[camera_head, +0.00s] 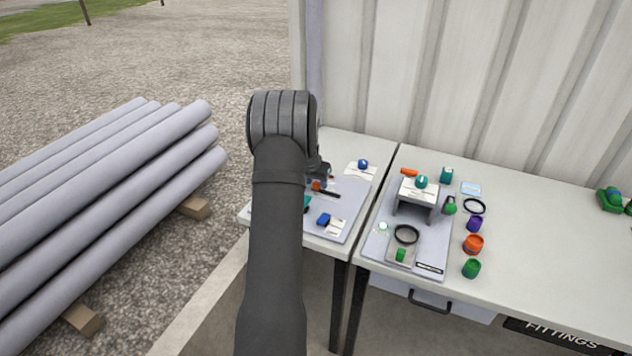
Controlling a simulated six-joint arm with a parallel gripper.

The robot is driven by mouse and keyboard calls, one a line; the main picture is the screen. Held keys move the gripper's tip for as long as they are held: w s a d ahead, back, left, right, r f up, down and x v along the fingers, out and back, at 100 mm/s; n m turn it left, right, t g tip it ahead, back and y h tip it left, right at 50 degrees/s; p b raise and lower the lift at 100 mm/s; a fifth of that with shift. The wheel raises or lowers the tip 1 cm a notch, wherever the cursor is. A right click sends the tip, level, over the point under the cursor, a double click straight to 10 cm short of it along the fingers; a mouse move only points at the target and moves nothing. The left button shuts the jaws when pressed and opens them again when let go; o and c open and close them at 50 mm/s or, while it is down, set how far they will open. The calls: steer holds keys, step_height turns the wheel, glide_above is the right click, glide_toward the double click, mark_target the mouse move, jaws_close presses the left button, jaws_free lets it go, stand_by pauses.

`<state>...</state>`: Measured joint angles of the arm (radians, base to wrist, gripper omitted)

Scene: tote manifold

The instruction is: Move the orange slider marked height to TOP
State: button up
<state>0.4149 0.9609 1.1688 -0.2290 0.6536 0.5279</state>
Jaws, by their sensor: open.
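A small orange block (316,186), probably the slider, sits by a dark slot (329,193) on the grey panel (347,226) on the left table. Any height or TOP marking is too small to read. My gripper (321,172) is open and shows only in part, just right of my arm, close to the orange block. I cannot tell whether it touches the block. My arm hides the left part of the panel.
The right table (545,235) holds a second panel (435,245) with a small raised stand (416,190), rings and several colored fittings. A corrugated wall (480,80) stands behind; pipes (110,200) lie left.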

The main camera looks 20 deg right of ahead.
jaws_close()
steer(key=s+d, duration=0.5)
steer(key=shift+s+d, duration=0.1)
steer(key=shift+s, duration=0.05)
jaws_free()
steer(key=shift+r, duration=0.25)
steer(key=v, duration=1.7)
